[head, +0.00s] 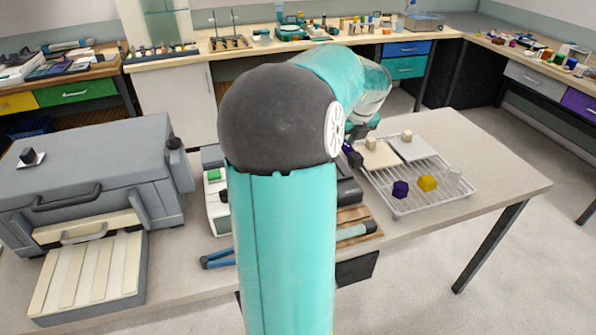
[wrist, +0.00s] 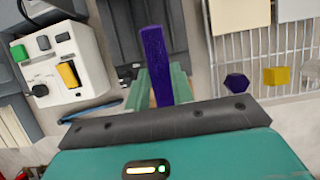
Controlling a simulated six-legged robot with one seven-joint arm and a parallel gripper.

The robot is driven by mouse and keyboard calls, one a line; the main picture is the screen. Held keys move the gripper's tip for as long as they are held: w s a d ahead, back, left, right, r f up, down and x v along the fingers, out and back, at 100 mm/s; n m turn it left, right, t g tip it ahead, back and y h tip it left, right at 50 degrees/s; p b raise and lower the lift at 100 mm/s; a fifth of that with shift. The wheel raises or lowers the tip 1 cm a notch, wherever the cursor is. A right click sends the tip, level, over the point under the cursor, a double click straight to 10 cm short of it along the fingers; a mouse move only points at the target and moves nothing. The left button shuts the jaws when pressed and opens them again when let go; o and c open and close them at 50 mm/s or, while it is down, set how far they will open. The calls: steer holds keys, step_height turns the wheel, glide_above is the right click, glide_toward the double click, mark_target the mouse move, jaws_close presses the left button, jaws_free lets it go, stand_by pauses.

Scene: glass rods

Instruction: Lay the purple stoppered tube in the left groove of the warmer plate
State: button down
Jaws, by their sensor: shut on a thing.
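My gripper (wrist: 157,85) is shut on a long dark purple piece (wrist: 153,55), which I take to be the purple tube. It sticks out beyond the teal fingers, and its held end is hidden. In the head view the purple tube (head: 354,157) shows small beside my arm, above the table. A dark grey plate (wrist: 118,30), apparently the warmer plate, lies below and beyond the fingers in the wrist view. The tube covers part of it, and I cannot make out its grooves clearly. In the head view my arm mostly hides this dark plate (head: 348,191).
A wire rack (head: 440,196) at right bears a purple block (head: 400,189), a yellow block (head: 427,183) and white boards (head: 411,147). A switch box (wrist: 58,65) stands left of the plate. A grey oven (head: 95,185) fills the table's left. The right table corner is clear.

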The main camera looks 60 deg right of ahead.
steer(key=w+d+f, duration=0.1)
steer(key=w+f, duration=0.2)
steer(key=w, duration=0.1)
steer(key=w+f, duration=0.3)
steer(key=w, duration=0.1)
steer(key=w+d+f, duration=0.1)
steer(key=w+f, duration=0.1)
steer(key=w, duration=0.3)
steer(key=shift+w+d+f, duration=0.1)
steer(key=shift+d+f, duration=0.2)
steer(key=shift+f, duration=0.1)
steer(key=shift+w+f, duration=0.2)
steer(key=shift+f, duration=0.8)
steer(key=shift+w+f, duration=0.2)
steer(key=shift+f, duration=0.8)
steer(key=shift+f, duration=0.1)
steer(key=c, duration=1.2)
jaws_free()
